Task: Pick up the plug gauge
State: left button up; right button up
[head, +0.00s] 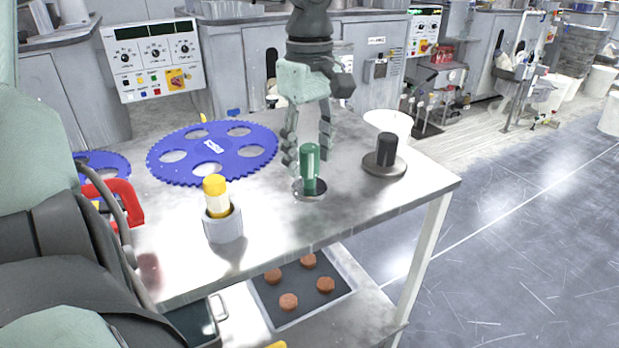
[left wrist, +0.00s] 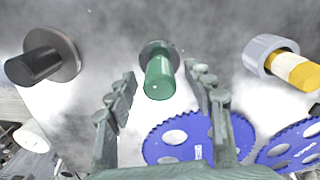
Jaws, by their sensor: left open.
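A green cylinder (head: 309,168), which I take to be the plug gauge, stands upright on a small round metal base (head: 302,193) on the metal table. In the left wrist view the green cylinder (left wrist: 160,76) shows between the fingertips. My left gripper (head: 307,157) points down over it, open, with one finger to each side and nothing held. I cannot tell whether a finger touches it. My right gripper is not in view.
A black cylinder on a round metal base (head: 386,157) stands to the right. A yellow-and-white piece (head: 216,196) stands in a grey cup (head: 223,226) to the left. A blue toothed disc (head: 236,137) lies behind. The lower shelf holds a dark tray (head: 304,305).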

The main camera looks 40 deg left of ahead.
pick_arm(q)
jog(key=shift+f, duration=0.55)
jog(key=shift+r, duration=0.1)
grip_shut()
